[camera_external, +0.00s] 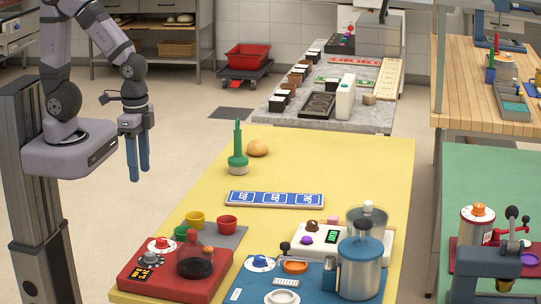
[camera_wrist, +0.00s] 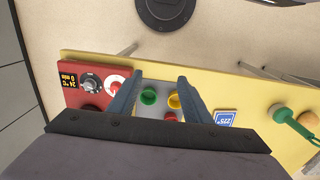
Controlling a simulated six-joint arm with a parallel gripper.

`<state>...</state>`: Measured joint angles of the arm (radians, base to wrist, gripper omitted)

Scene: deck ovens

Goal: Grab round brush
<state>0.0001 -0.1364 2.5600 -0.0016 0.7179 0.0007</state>
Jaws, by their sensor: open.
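The round brush (camera_external: 238,161) is green, with a round head and a thin handle pointing up. It stands upright on the yellow table (camera_external: 340,165) next to a bread roll (camera_external: 258,148). In the wrist view the brush (camera_wrist: 284,117) is at the far right, outside the fingers, its handle slanting to the lower right. My gripper (camera_external: 138,160) hangs with its blue fingers down, left of the table edge and well apart from the brush. In the wrist view my gripper (camera_wrist: 160,82) is open, with nothing held between the fingers.
A blue sign board (camera_external: 275,199) lies in front of the brush. Small coloured cups (camera_external: 196,219) and a red hot plate with a flask (camera_external: 172,275) stand at the front left. A blue steel pot (camera_external: 360,267) stands at the front right.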

